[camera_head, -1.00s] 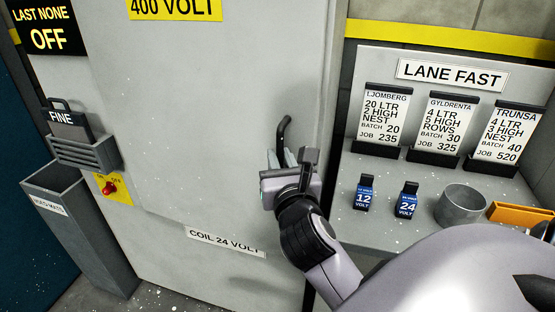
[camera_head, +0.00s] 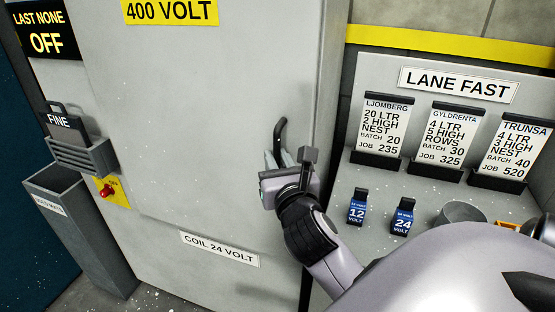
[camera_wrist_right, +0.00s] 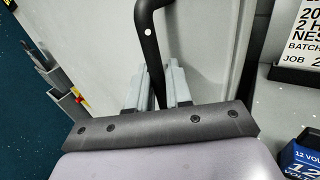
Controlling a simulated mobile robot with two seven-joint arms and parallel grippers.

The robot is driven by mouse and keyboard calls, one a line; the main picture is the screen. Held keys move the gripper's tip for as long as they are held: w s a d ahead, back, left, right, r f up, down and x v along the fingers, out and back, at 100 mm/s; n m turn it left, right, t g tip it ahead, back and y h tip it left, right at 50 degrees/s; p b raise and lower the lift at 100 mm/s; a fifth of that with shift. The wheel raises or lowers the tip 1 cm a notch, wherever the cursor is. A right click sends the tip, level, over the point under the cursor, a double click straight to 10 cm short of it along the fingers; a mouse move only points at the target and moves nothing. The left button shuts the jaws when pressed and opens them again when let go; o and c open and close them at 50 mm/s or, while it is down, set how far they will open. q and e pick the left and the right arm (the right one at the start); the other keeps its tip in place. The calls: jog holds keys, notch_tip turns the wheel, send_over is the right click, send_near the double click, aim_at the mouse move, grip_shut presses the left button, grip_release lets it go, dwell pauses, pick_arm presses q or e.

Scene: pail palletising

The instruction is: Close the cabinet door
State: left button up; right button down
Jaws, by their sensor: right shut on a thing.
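The grey cabinet door (camera_head: 205,110) fills the middle of the head view, with a "400 VOLT" label at the top and a "COIL 24 VOLT" label low down. Its black bent handle (camera_head: 280,135) is near the right edge of the door. My right gripper (camera_head: 284,162) is shut on this handle. In the right wrist view the handle (camera_wrist_right: 149,40) runs down between the two grey fingers (camera_wrist_right: 158,88). A dark gap shows along the door's lower right edge; I cannot tell how far open the door is. My left gripper is not in view.
Right of the door a grey panel (camera_head: 385,195) carries job cards (camera_head: 384,125), two blue voltage blocks (camera_head: 357,207) and a grey cup (camera_head: 461,213), partly behind my arm. On the left are a red switch (camera_head: 106,190), a "FINE" holder (camera_head: 85,152) and a tall grey bin (camera_head: 85,230).

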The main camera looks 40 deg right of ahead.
jog(key=shift+d+r, duration=0.3)
jog(key=shift+d, duration=0.05)
jog(key=c, duration=1.2)
grip_release()
jog(key=shift+c, duration=0.2)
jog(key=shift+s+a+f, duration=0.1)
jog(key=shift+s+f, duration=0.05)
jog(key=shift+f, duration=0.05)
jog(key=v, duration=0.7)
jog(key=shift+a, duration=0.15)
